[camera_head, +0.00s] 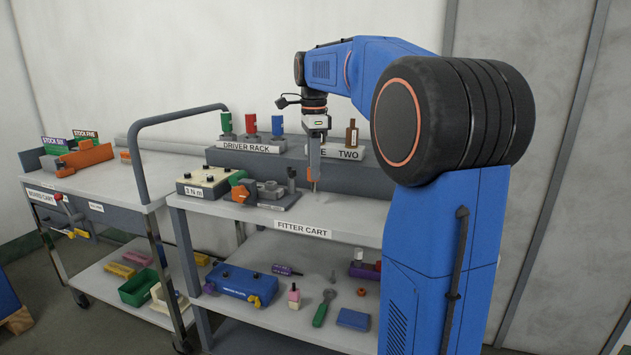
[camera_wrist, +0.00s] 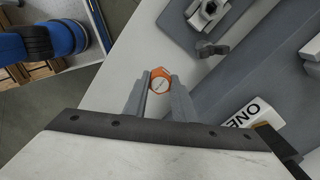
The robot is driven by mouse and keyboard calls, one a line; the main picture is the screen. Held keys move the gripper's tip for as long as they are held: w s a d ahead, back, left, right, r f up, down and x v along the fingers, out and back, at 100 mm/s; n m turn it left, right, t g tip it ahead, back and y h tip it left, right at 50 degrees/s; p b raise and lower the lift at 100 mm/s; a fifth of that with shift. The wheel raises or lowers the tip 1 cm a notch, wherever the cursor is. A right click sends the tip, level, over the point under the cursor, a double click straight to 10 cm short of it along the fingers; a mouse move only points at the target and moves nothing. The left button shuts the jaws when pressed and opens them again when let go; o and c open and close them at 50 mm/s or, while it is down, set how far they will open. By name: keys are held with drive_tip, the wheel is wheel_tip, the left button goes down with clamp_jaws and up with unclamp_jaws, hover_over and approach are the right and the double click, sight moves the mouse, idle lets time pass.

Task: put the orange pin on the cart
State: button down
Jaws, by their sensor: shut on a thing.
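My gripper (camera_head: 314,172) points down over the grey top of the fitter cart (camera_head: 340,210). In the wrist view my gripper (camera_wrist: 157,85) has its two fingers closed on the orange pin (camera_wrist: 160,78), whose rounded, faceted orange end faces the camera. In the head view the pin is mostly hidden by the fingers, and I cannot tell whether its lower end touches the cart top. The cart's front label reads FITTER CART.
A grey vise (camera_head: 270,191) and a 3 N m tester box (camera_head: 203,181) stand left of my gripper. The driver rack (camera_head: 250,148) is behind. Bare cart top lies right and front. The board cart (camera_head: 110,185) stands at left.

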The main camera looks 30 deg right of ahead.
drive_tip(key=shift+f, duration=1.95)
drive_tip(key=shift+f, duration=0.1)
drive_tip(key=c, duration=1.5)
unclamp_jaws()
drive_tip(key=shift+o, duration=0.2)
